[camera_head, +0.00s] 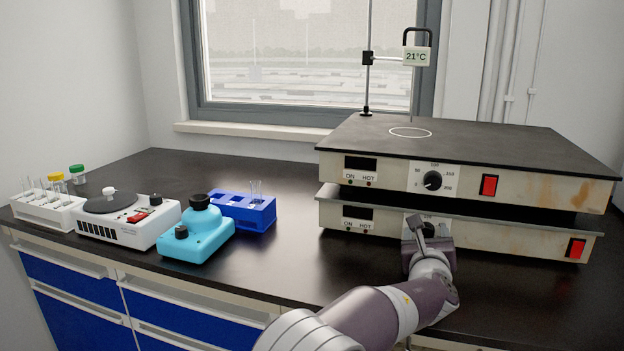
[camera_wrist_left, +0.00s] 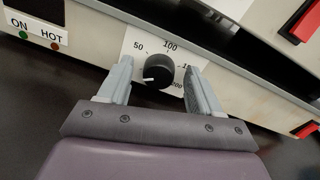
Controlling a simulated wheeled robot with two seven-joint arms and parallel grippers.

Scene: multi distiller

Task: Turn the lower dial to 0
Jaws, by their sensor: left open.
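The lower dial (camera_wrist_left: 159,71) is a black knob on a white scale plate, seen in the left wrist view. Its white pointer mark is toward the lower left of the scale, and its exact reading is hard to tell. My left gripper (camera_wrist_left: 160,82) is open, with one finger on each side of the dial. I cannot tell whether the fingers touch it. In the head view, my left gripper (camera_head: 427,228) is in front of the lower hotplate (camera_head: 480,232) and hides most of the lower dial. My right gripper is not in view.
The upper hotplate (camera_head: 560,150) sits just above the lower one, with its own dial (camera_head: 432,181) and red switch (camera_head: 489,185). A lower red switch (camera_head: 576,248) is at the right. The counter between is clear.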

